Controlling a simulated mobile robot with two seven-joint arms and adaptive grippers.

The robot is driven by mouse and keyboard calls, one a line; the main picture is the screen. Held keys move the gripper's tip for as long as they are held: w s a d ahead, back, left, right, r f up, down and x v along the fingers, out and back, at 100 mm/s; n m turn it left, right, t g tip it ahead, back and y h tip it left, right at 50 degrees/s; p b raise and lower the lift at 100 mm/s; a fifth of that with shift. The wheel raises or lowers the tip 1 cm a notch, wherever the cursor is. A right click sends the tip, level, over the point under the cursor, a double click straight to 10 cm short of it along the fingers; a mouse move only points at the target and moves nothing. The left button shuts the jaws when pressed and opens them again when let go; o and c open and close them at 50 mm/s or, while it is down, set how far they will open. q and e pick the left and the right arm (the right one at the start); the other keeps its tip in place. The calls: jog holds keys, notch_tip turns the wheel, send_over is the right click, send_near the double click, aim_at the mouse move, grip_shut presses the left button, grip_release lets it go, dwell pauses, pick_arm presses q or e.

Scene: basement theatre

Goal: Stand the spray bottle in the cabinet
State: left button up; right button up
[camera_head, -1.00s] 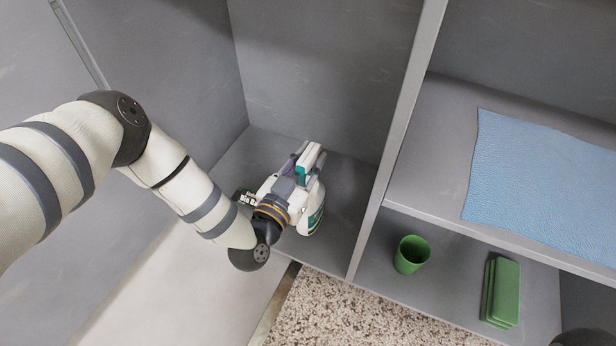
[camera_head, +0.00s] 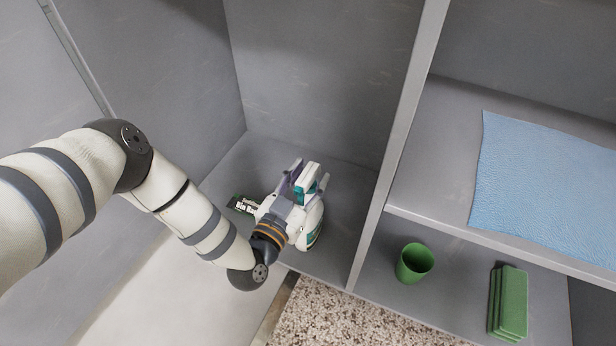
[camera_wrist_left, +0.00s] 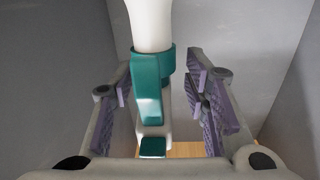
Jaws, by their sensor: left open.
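The spray bottle (camera_head: 313,221) is white with teal parts. It stands on the floor of the cabinet's left compartment (camera_head: 335,265), near the divider, and looks upright. My left gripper (camera_head: 297,185) is at the bottle and partly hides it in the head view. In the left wrist view the bottle's white and teal upper part (camera_wrist_left: 149,90) lies between the two open purple-padded fingers of the left gripper (camera_wrist_left: 160,85). Gaps show on both sides of it. My right gripper is not in view.
Right of the divider (camera_head: 397,150) are a green cup (camera_head: 414,263), a stack of green items (camera_head: 509,302) and, on the shelf above, a blue cloth (camera_head: 545,185). The compartment's back is clear.

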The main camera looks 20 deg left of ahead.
pick_arm(q)
jog(key=shift+s+r, duration=0.2)
jog(key=shift+s, duration=0.1)
jog(key=s+a+p, duration=0.1)
jog(key=s+p, duration=0.3)
jog(key=s, duration=0.7)
jog(key=shift+s, duration=0.2)
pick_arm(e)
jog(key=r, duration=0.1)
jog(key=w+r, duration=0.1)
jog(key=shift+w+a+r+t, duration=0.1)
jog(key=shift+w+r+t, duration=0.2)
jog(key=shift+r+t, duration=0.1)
pick_arm(q)
jog(key=shift+f, duration=0.1)
